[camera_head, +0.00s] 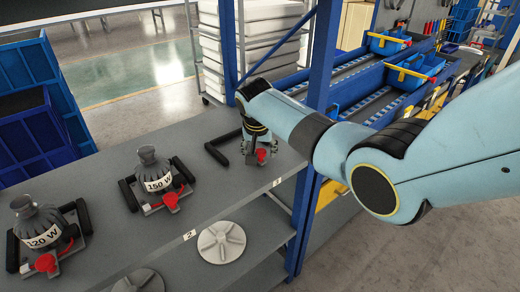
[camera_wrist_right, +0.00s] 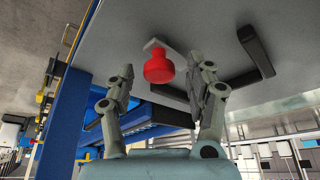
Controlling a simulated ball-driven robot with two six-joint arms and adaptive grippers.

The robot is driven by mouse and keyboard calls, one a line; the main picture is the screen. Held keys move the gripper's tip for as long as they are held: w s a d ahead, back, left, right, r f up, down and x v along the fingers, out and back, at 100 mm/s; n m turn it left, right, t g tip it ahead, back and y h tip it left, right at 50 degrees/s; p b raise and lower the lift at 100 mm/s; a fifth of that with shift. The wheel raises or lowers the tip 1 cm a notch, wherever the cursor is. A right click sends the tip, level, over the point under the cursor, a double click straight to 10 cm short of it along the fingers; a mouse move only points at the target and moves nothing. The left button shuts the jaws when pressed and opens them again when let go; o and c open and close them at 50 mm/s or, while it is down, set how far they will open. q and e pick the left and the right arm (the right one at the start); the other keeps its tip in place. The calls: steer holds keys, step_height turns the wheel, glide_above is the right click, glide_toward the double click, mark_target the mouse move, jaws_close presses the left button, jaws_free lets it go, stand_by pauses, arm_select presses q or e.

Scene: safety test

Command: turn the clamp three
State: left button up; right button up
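Three clamps with red knobs stand along the grey shelf. My right gripper (camera_head: 257,147) is at the right-hand clamp, whose red knob (camera_head: 262,156) shows just by the fingers; the small tag before it seems to read 1. In the right wrist view the open fingers (camera_wrist_right: 163,82) stand either side of this red knob (camera_wrist_right: 158,68), with gaps visible; contact cannot be told. The middle clamp's red knob (camera_head: 170,200) is beside a 150 W part (camera_head: 150,170). The left clamp's red knob (camera_head: 45,263) is beside a 120 W part (camera_head: 38,225). My left gripper is out of view.
A blue rack post (camera_head: 321,55) stands right of the right-hand clamp. Grey discs (camera_head: 221,242) lie on the lower shelf. Blue crates (camera_head: 35,130) stand at left. Blue bins (camera_head: 415,70) are at the back right. The grey shelf (camera_head: 115,228) has bare room between clamps.

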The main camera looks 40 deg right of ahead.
steer(key=shift+r, duration=0.1)
steer(key=v, duration=1.2)
steer(key=shift+a, duration=0.1)
steer(key=s+f+n+g+b, duration=0.15)
steer(key=s+f+b, duration=0.25)
steer(key=s+f, duration=0.75)
steer(key=s+f+g+b, duration=0.2)
steer(key=s+f+b, duration=0.3)
steer(key=f, duration=1.1)
steer(key=s+f+n+g+b, duration=0.1)
steer(key=s+f+g+b, duration=0.15)
steer(key=s+f, duration=0.95)
steer(key=s+a+f+n+t+y+b, duration=0.2)
steer(key=s+f+n+b, duration=0.4)
steer(key=s+f, duration=1.7)
steer(key=shift+s+t+b, duration=0.4)
steer(key=shift+t+b, duration=0.3)
steer(key=shift+b, duration=0.05)
steer(key=shift+f, duration=0.1)
